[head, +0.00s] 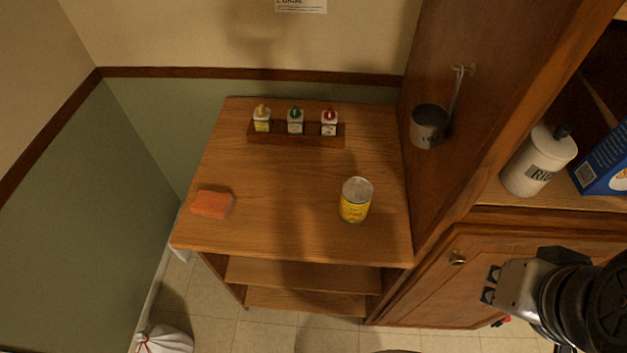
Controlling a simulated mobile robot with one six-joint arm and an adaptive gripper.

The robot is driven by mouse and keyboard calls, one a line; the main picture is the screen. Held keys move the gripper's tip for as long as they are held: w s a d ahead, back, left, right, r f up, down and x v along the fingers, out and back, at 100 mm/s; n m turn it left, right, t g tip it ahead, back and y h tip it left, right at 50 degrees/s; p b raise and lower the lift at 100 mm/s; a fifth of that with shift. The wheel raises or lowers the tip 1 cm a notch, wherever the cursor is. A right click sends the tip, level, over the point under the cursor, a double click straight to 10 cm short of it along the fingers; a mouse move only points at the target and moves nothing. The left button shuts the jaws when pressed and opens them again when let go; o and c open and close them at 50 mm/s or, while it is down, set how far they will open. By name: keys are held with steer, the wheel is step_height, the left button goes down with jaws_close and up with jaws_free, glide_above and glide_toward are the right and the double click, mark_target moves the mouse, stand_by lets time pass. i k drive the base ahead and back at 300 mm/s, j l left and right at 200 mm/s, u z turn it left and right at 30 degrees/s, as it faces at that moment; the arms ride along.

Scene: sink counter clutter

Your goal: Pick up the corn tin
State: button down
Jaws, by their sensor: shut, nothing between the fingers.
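The corn tin (355,201) is a yellow can with a silver lid. It stands upright on the wooden counter top (270,185), right of the middle and towards the front. My gripper (490,285) is at the lower right of the head view, in front of the cabinet door. It is to the right of the tin and nearer to me, well apart from it. It is shut and empty.
A wooden rack (290,138) with three small bottles stands at the back. An orange sponge (212,204) lies front left. A metal cup (428,126) hangs on the cabinet side to the right. A white canister (538,160) and a blue box (605,165) stand on a shelf.

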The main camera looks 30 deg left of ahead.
mark_target(358, 192)
steer(key=j+u, duration=0.15)
steer(key=u, duration=0.2)
steer(key=j+u, duration=0.2)
steer(key=u, duration=0.15)
steer(key=k+j, duration=0.1)
steer(key=j, duration=0.2)
steer(key=k+j, duration=0.1)
steer(key=j, duration=0.55)
steer(key=k+z, duration=0.05)
